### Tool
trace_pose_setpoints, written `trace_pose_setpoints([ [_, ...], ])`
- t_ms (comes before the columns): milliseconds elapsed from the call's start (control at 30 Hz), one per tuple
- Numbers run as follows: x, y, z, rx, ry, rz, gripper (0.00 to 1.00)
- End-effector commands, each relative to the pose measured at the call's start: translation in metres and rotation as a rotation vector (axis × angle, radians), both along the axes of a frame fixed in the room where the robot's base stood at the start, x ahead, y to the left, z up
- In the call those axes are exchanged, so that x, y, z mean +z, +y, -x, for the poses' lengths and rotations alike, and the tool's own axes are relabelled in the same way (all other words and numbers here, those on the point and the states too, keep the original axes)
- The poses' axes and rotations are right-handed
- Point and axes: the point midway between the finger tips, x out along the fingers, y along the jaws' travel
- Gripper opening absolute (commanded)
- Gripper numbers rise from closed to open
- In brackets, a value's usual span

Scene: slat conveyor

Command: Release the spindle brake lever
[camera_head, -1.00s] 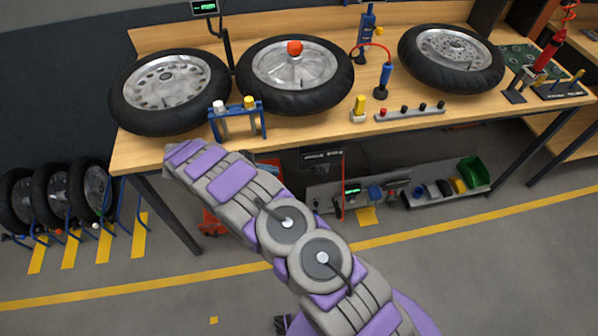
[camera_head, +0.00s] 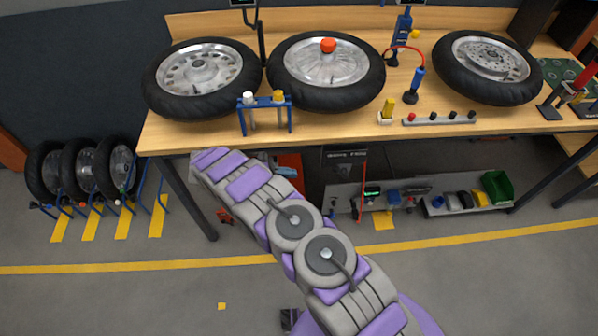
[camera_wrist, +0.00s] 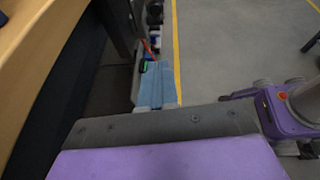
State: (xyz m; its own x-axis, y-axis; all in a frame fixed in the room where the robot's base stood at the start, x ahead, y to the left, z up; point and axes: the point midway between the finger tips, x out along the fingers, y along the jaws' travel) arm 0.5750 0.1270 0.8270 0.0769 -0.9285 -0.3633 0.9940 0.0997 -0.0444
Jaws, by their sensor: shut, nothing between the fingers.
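I cannot tell for sure which part is the spindle brake lever. A thin red upright piece (camera_head: 363,190) stands below the bench near a small green-lit display (camera_head: 372,192). In the wrist view a red piece (camera_wrist: 148,47) shows beyond my gripper, above a green spot. My gripper shows as a grey and purple jaw (camera_wrist: 155,130) across the bottom of the wrist view. It is shut and empty. In the head view the purple and grey end of my arm (camera_head: 215,160) is at the bench's front edge, left, apart from the red piece.
The wooden bench (camera_head: 330,145) carries three wheels, including one with an orange knob (camera_head: 328,45). A blue stand (camera_head: 265,103) is at its front edge. Bins, including a green one (camera_head: 497,186), sit below.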

Motion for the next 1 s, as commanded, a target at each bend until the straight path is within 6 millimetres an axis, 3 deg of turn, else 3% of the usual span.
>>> trace_pose_setpoints([
  [433,-0.034,-0.080,-0.004,-0.002,0.005,0.002,0.00],
  [500,-0.029,-0.088,-0.007,0.000,0.001,-0.002,0.00],
  [733,-0.019,-0.109,-0.009,0.000,0.001,0.000,0.00],
  [1000,-0.016,-0.114,-0.010,0.000,0.001,0.000,0.00],
])
